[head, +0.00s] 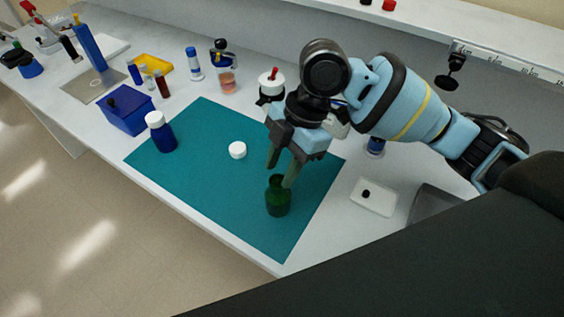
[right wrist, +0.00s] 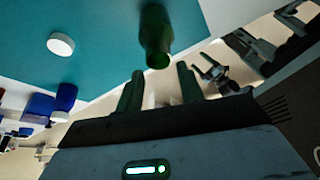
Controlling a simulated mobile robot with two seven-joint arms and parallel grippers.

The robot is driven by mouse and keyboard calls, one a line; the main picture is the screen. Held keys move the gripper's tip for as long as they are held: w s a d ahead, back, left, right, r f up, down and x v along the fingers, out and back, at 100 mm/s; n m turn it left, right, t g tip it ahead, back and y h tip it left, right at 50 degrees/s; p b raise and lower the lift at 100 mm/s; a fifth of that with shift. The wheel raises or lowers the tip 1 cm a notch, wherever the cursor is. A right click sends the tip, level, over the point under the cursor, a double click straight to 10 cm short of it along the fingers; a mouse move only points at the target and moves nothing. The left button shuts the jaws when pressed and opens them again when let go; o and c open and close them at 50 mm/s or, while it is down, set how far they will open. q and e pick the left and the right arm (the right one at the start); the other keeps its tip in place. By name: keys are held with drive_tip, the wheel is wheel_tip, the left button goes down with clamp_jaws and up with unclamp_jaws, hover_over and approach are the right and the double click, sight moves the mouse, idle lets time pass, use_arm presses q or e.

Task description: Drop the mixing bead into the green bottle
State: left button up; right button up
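The green bottle (head: 277,200) stands open and upright on the teal mat; its mouth also shows in the right wrist view (right wrist: 158,60). My right gripper (head: 281,172) points down just above and partly in front of the bottle's mouth. Its fingers are apart, and I see nothing held between them in the right wrist view (right wrist: 160,82). A small dark round thing (head: 366,194) lies on a white dish right of the mat; it may be the mixing bead. My left gripper is not in the head view; a grey part in the right wrist view may be it, its state unclear.
A white cap (head: 237,150) lies on the teal mat (head: 205,180). A blue bottle with a white lid (head: 161,134) stands at its left edge. A blue box (head: 127,112) and small vials stand farther left. The mat's front part is clear.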

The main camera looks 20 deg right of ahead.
drive_tip(key=v, duration=0.7)
drive_tip(key=shift+d+r, duration=0.2)
drive_tip(key=shift+r, duration=0.15)
idle(0.5)
